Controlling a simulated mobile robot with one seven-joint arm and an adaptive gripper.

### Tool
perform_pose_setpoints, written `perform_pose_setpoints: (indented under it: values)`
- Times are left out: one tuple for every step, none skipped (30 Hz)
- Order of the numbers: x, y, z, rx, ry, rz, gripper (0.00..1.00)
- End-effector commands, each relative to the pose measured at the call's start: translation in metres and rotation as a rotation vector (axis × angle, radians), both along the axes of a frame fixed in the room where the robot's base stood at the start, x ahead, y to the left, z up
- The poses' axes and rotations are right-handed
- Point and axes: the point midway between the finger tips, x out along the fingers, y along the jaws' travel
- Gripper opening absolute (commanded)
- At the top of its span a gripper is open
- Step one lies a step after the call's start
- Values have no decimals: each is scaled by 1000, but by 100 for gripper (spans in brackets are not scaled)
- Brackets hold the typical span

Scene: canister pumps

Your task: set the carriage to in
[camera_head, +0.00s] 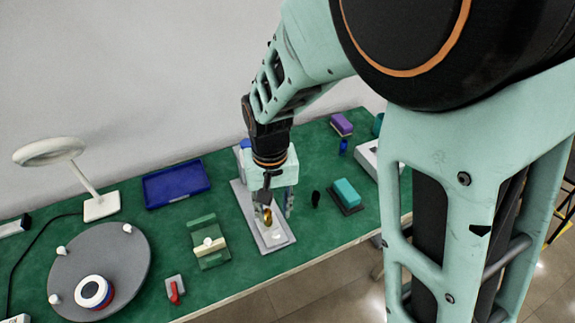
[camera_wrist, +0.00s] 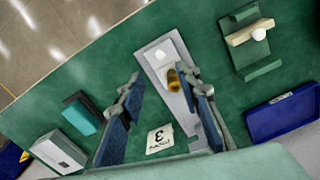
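No part is clearly marked as the carriage. A long grey plate (camera_head: 279,245) lies on the green bench, bearing a brass-coloured cylinder (camera_head: 268,217) and a pale round spot. The plate (camera_wrist: 151,52) and the brass cylinder (camera_wrist: 173,78) also show in the wrist view. A green fixture (camera_head: 205,222) with a cream crossbar and white knob (camera_head: 208,241) stands left of the plate; it also shows in the wrist view (camera_wrist: 243,68). My gripper (camera_head: 274,212) points down over the plate, fingers spread on either side of the brass cylinder, apparently empty. Whether a finger touches it I cannot tell.
A white card (camera_wrist: 160,140) marked 3 shows between my fingers. A blue tray (camera_head: 176,184), grey turntable (camera_head: 120,262), red-handled switch (camera_head: 174,291) and lamp (camera_head: 100,205) are to the left. A teal block (camera_head: 346,191) and purple block (camera_head: 341,123) are to the right.

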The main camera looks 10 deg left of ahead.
Motion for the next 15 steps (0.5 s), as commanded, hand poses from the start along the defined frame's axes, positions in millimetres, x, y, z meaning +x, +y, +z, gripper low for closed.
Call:
perform_pose_setpoints:
  values:
    - [-1, -1, -8, -3, 4, -2, 31]
    - [-1, -1, -12, -3, 4, -3, 31]
    - [-1, -2, -19, -4, 5, -3, 31]
    - [-2, -2, -25, -5, 6, -4, 31]
    - [-2, -2, -30, -4, 6, -5, 31]
    - [-2, -2, -38, -4, 7, -7, 31]
    - [-2, -2, -44, -4, 7, -7, 31]
    - [-1, -2, -50, -4, 6, -7, 31]
    - [-1, -2, -57, -4, 5, -7, 31]
    - [-1, -2, -62, -3, 5, -8, 31]
    - [-1, -2, -67, -3, 6, -10, 31]
    - [-1, -2, -73, -2, 4, -10, 31]
    - [-1, -3, -77, -4, 5, -10, 31]
    - [-1, -2, -81, -2, 4, -9, 31]
    - [0, -2, -85, -1, 5, -10, 31]
